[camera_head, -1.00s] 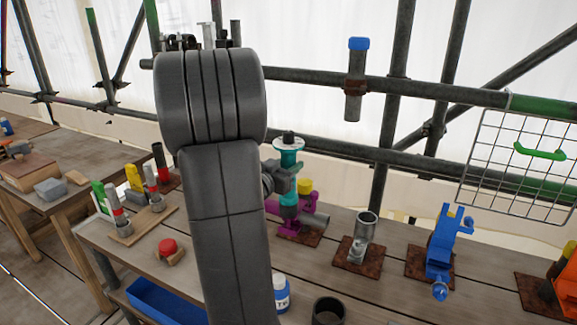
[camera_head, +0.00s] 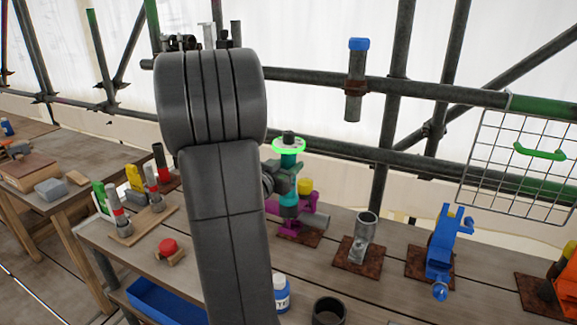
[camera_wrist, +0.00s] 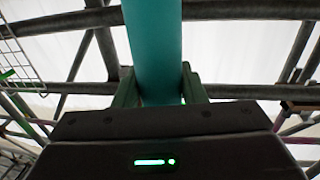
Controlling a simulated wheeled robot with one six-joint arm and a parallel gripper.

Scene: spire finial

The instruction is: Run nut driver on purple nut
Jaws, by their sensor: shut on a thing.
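The nut driver (camera_head: 288,198) is a teal upright tool with a bright green ring near its top and a dark tip above. My gripper (camera_head: 285,179) is shut around its shaft below the ring. In the wrist view the teal shaft (camera_wrist: 153,45) runs between the two jaws of my gripper (camera_wrist: 160,92). The driver's lower end stands at a purple clamp (camera_head: 312,219) on a rusty plate on the bench. I cannot make out the purple nut itself; the driver's lower end and my arm hide that spot, so I cannot tell if they are engaged.
To the right stand a grey pipe stub (camera_head: 366,230) and a blue clamp (camera_head: 440,245) on rusty plates. A white bottle (camera_head: 281,293) and a dark cup (camera_head: 329,311) are at the front. A scaffold rail (camera_head: 345,158) crosses behind the driver.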

